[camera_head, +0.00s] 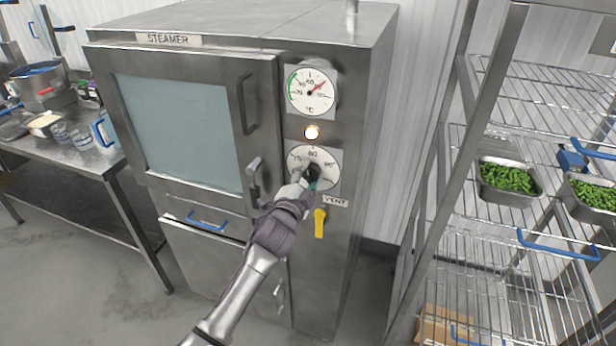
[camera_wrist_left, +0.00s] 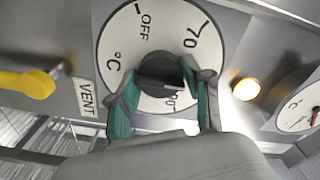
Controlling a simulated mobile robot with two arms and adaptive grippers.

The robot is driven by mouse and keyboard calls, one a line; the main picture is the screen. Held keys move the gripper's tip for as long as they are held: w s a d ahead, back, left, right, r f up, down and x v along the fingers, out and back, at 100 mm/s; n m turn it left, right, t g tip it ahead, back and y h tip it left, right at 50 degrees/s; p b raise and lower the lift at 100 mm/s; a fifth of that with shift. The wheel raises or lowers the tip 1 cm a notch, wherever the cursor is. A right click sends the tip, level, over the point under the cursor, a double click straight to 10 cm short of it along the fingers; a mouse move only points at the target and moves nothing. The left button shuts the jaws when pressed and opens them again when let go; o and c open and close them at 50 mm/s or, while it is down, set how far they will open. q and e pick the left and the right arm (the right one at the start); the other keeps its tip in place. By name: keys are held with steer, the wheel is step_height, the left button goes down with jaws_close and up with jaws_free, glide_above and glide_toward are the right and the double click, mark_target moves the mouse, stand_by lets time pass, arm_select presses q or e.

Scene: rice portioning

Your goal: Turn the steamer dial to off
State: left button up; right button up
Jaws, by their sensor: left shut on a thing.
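The steamer (camera_head: 110,60) stands in the middle of the head view with its door closed. Its dial is a white disc (camera_head: 327,157) with a black knob, below a lit lamp (camera_head: 312,132). In the left wrist view, the dial (camera_wrist_left: 115,45) shows OFF at upper left and 70 at upper right. My left gripper (camera_head: 309,180) is shut on the black knob (camera_wrist_left: 160,70), with its teal fingertips on either side (camera_wrist_left: 165,103). The fingers cover part of the lower scale, and I cannot tell which mark the knob points to. My right gripper is not in view.
A yellow vent lever (camera_head: 319,222) hangs just below the dial. A round temperature gauge (camera_head: 302,100) sits above the lamp. A wire rack (camera_head: 540,95) with trays of green food (camera_head: 508,181) stands at right. A table (camera_head: 70,170) with pots and containers is at left.

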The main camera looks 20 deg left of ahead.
arm_select(q)
steer(key=n, duration=0.5)
steer(key=shift+f+n, duration=0.1)
steer(key=shift+n, duration=0.2)
steer(key=n+p, duration=0.1)
steer(key=n, duration=0.5)
steer(key=n+p, duration=0.1)
steer(key=n, duration=0.5)
steer(key=shift+d+n, duration=0.1)
steer(key=shift+n, duration=0.2)
steer(key=n+p, duration=0.1)
steer(key=n, duration=0.4)
steer(key=shift+n, duration=0.3)
steer(key=o, duration=1.1)
steer(key=shift+o, duration=0.2)
